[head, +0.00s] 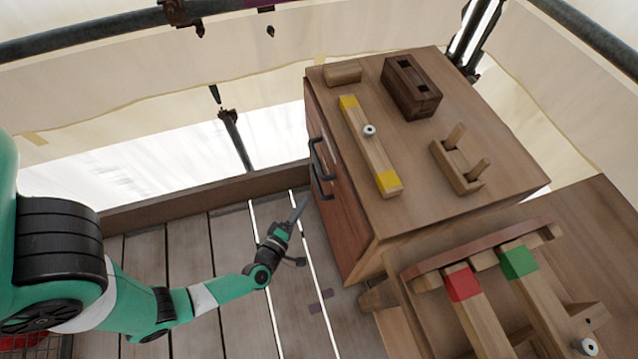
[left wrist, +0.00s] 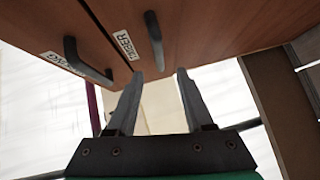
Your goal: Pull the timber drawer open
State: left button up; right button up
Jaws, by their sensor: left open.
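The wooden cabinet (head: 345,215) has two dark bar handles on its reddish front in the head view. In the left wrist view, the drawer handle (left wrist: 154,40) at top centre sits beside a small white label (left wrist: 126,45) that seems to read TIMBER. A second handle (left wrist: 88,62) is at left, by another label, partly legible. The drawer fronts look closed. My left gripper (head: 300,206) is in front of the cabinet, close to the handles. Its fingers (left wrist: 155,80) are open and empty, below the TIMBER handle and apart from it. My right gripper is out of view.
On the cabinet top lie a yellow-ended bar (head: 370,145), a dark slotted block (head: 411,88) and a pronged wooden piece (head: 459,165). A wooden frame with red-marked (head: 463,283) and green-marked (head: 519,262) beams stands at right.

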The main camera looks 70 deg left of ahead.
aim_at(317, 181)
pick_arm(q)
jog(key=b+x, duration=0.3)
jog(key=x, duration=0.7)
jog(key=shift+w+a+b, duration=0.15)
jog(key=shift+w+b, duration=0.15)
grip_shut()
dwell(0.8)
